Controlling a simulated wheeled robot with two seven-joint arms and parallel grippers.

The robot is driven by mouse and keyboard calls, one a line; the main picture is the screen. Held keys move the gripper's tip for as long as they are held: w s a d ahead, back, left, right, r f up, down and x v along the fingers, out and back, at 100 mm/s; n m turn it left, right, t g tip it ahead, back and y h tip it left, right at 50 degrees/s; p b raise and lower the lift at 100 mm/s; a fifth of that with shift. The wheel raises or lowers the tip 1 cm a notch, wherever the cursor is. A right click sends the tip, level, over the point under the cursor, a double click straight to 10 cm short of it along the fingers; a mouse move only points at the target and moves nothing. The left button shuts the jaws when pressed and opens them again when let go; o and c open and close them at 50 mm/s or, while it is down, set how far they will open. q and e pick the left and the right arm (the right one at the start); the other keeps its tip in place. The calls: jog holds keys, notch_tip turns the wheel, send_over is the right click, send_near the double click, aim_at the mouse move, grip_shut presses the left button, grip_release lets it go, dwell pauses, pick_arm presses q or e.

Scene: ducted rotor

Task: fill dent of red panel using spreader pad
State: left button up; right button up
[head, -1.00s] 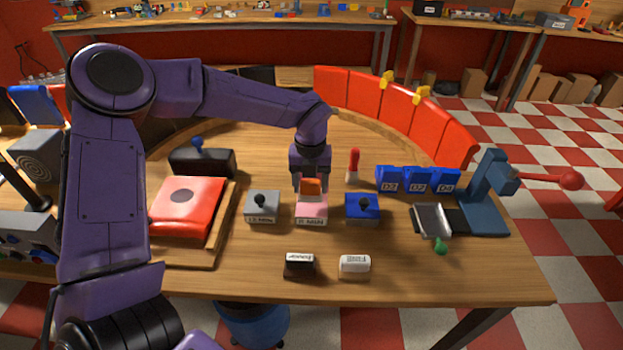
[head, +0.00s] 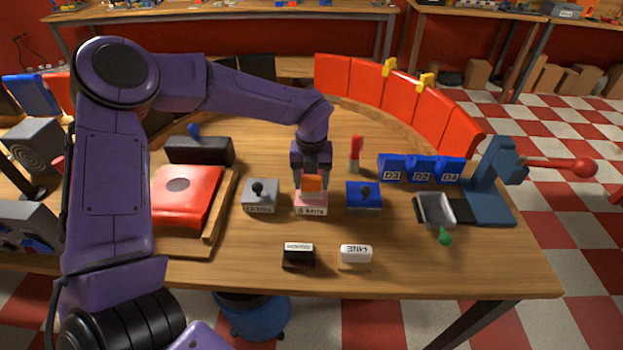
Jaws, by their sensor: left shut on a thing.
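The red panel (head: 195,203) lies on a wooden board at the left of the table, with a round dark grey patch, the dent (head: 178,185), on its top. My left gripper (head: 313,182) points down at the table's middle and is shut on a small orange block (head: 313,184), which looks like the spreader pad. The orange block is directly over a pink block (head: 311,206) with an "8 MIN" label. I cannot tell whether the two touch or are joined. My right gripper is out of view.
A grey block with a black knob (head: 261,195) and a blue block (head: 363,197) flank the pink one. Black (head: 298,256) and white (head: 356,254) labelled blocks lie in front. A metal tray (head: 435,210) and blue press (head: 488,185) stand right. Red curved panels (head: 397,100) line the back.

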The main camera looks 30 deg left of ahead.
aim_at(312, 177)
pick_arm(q)
jog(key=shift+f+b, duration=0.35)
jog(key=shift+f, duration=0.25)
dwell(1.1)
notch_tip(312, 177, up, 7)
jog(key=p, duration=0.5)
jog(key=shift+r+p, duration=0.1)
jog(key=shift+p, duration=0.3)
dwell(0.3)
